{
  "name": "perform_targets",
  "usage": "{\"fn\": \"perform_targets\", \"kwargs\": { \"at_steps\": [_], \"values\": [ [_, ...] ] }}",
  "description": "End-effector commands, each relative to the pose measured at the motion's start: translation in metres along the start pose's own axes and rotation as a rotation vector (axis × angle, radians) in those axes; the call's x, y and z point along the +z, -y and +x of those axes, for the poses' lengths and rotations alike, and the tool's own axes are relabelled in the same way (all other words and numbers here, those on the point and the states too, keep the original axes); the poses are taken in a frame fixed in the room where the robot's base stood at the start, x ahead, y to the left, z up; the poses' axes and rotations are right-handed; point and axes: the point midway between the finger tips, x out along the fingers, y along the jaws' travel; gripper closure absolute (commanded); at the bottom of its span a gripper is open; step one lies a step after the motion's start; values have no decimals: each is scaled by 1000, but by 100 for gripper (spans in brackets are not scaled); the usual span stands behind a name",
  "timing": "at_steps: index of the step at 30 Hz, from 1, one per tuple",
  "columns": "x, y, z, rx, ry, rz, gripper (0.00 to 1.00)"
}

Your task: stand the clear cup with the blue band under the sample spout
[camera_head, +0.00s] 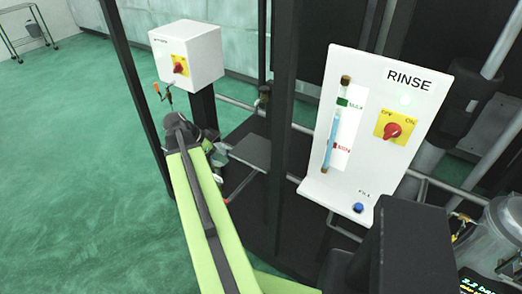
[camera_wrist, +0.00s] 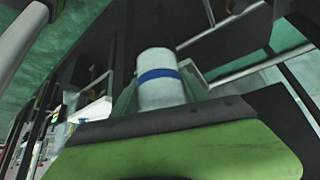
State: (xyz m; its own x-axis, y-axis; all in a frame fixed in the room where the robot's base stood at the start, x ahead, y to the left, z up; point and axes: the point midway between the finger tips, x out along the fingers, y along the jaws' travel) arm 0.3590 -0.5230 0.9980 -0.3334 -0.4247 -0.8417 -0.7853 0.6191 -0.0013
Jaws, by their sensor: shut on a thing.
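The cup with the blue band (camera_wrist: 158,84) shows in the wrist view, pale and whitish, with the band around its middle. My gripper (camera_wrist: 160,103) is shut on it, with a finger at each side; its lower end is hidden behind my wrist. In the head view my gripper (camera_head: 215,150) is at the far end of my green arm, beside a grey plate, and the cup cannot be made out clearly. A small tap with an orange handle (camera_head: 157,88) hangs below the white box, beyond my arm; I cannot tell whether it is the sample spout.
The grey plate (camera_head: 247,152) lies right of my gripper, among dark posts (camera_head: 283,110) and pipes. The white box (camera_head: 186,55) has a red knob. A white RINSE panel (camera_head: 365,120) stands at right, a clear vessel (camera_head: 506,235) at lower right. Green floor (camera_head: 75,170) is open at left.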

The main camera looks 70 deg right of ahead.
Motion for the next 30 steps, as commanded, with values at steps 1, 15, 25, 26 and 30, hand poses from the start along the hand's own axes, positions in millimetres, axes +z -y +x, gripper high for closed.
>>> {"fn": "perform_targets", "kwargs": {
  "at_steps": [1,15,25,26,30],
  "values": [
    [2,0,-2,-2,0,-4,87],
    [-84,6,54,-7,0,-9,87],
    [-131,6,84,-10,0,-14,87],
    [-132,6,84,-10,0,-15,87],
    [-136,6,87,-10,0,-14,87]
  ]
}}
